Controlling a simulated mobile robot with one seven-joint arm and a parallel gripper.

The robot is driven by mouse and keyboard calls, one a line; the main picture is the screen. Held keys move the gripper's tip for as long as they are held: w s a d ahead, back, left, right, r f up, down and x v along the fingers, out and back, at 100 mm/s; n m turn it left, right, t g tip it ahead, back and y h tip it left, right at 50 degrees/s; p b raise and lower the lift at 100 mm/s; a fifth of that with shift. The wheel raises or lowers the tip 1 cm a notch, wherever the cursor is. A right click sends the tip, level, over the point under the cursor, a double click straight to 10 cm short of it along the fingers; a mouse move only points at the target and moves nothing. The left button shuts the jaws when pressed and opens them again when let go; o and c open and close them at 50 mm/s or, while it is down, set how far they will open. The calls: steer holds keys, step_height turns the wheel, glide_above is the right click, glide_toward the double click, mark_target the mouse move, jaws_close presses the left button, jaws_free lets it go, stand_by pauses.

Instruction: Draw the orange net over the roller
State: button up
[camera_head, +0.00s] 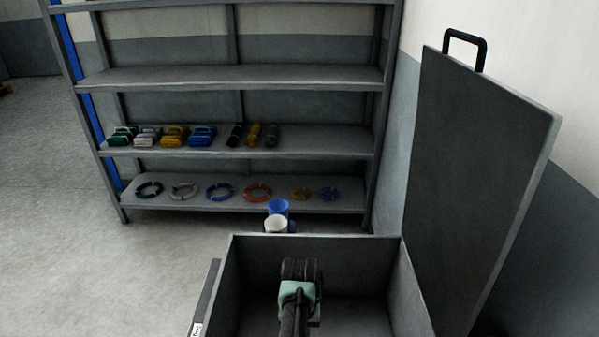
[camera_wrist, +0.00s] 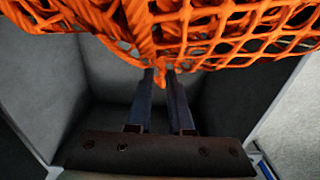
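The orange net (camera_wrist: 200,28) fills the top of the wrist view, as loose mesh on the right and bunched cords on the left. My gripper (camera_wrist: 160,72) reaches up to its lower edge. Its two dark fingers stand a narrow gap apart, with a small orange tuft between their tips, so they appear shut on the net. In the head view my arm's end (camera_head: 300,275) is down inside the open grey box. The net does not show in the head view. I cannot make out the roller in either view.
The grey box (camera_head: 318,243) has high walls around my arm. Its tall lid (camera_head: 480,160) stands open at the right. A shelf rack (camera_head: 250,80) behind holds coloured rings and bundles. The floor at left is clear.

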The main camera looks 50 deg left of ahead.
steer(key=o, duration=1.2)
steer(key=shift+o, duration=0.2)
steer(key=shift+r, duration=0.1)
step_height(320, 180, up, 5)
steer(key=p, duration=0.5)
steer(key=shift+r, duration=0.15)
step_height(320, 180, up, 13)
